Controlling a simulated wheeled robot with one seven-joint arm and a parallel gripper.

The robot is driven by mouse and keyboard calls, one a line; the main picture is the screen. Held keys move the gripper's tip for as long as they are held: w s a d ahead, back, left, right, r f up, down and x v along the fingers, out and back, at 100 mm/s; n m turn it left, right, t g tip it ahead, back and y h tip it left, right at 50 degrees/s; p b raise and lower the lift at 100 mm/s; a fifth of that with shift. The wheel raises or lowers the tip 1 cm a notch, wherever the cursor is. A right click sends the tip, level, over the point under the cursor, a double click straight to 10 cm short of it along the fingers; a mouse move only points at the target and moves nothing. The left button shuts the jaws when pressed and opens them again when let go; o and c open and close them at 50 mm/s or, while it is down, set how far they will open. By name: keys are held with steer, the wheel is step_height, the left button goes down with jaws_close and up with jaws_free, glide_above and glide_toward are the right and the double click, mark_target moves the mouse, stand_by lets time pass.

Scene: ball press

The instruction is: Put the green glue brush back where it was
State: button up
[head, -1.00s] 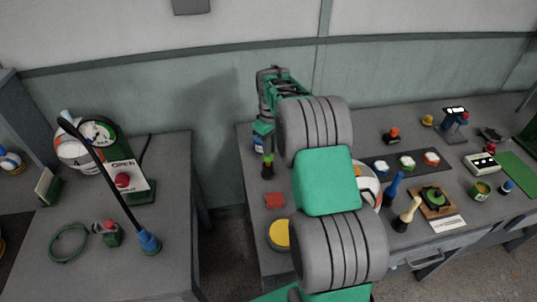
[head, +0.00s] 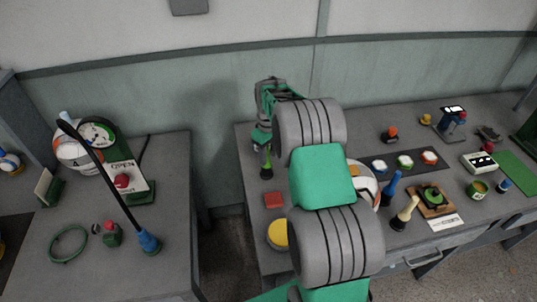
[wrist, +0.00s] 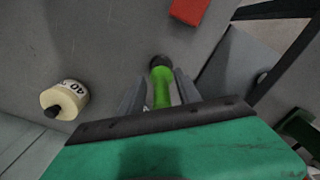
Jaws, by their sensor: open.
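The green glue brush (head: 267,161) stands upright near the left back corner of the right-hand table, with a dark foot. In the wrist view the bright green brush (wrist: 162,88) lies between my two grey fingers. My gripper (wrist: 157,84) is open, with a finger on either side of it. In the head view my gripper (head: 263,140) points down at the brush's upper part. Whether a finger touches it I cannot tell. The brush's top is hidden by the gripper.
A cream cylinder marked 40 (wrist: 65,100) is close by in the wrist view. A gap separates this table from the left table (head: 185,220).

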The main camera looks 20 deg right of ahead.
mark_target(268, 161)
step_height(268, 161, up, 12)
steer(key=b, duration=0.2)
steer(key=s+a+r+m+t, duration=0.2)
steer(key=s+a+r, duration=0.5)
steer(key=s, duration=0.4)
steer(key=s+a+f+m+t, duration=0.1)
steer(key=s+a+f, duration=0.1)
steer(key=s, duration=0.5)
steer(key=s+a+f+m+t, duration=0.1)
steer(key=s+a+f, duration=0.2)
steer(key=s, duration=0.3)
steer(key=shift+s+a+m, duration=0.3)
steer(key=shift+s+a, duration=0.1)
steer(key=shift+a, duration=0.05)
